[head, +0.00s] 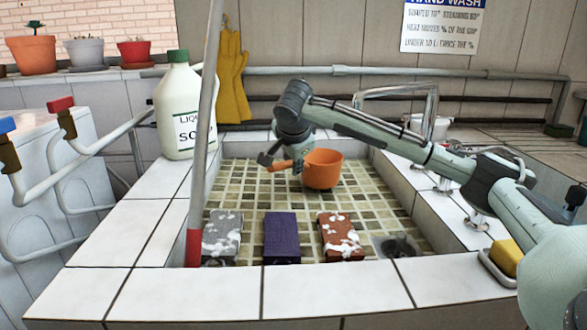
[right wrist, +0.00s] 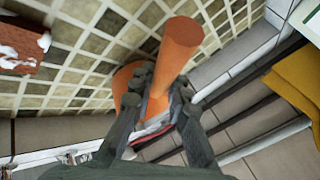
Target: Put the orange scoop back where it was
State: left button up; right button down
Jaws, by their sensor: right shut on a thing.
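The orange scoop (head: 323,169) is in the tiled sink (head: 258,187), toward its back wall, with its handle (head: 280,166) pointing left. My right gripper (head: 270,162) is shut on the handle. In the right wrist view the orange handle (right wrist: 178,45) sticks up between the fingers of my right gripper (right wrist: 155,95), and part of the scoop body (right wrist: 124,82) shows beside it. I cannot tell whether the scoop touches the sink floor. My left gripper is not in view.
A grey block (head: 222,236), a purple block (head: 281,237) and a reddish block (head: 341,236) line the sink's front. A soap jug (head: 180,110) stands at the left rim. A slanted pole (head: 206,110) crosses the left side. A yellow sponge (head: 506,257) lies at right.

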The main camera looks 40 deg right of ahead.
jog(key=shift+f, duration=0.55)
jog(key=shift+f, duration=0.4)
jog(key=c, duration=1.5)
grip_release()
jog(key=shift+r, duration=0.3)
jog(key=v, duration=1.2)
jog(key=shift+r, duration=0.1)
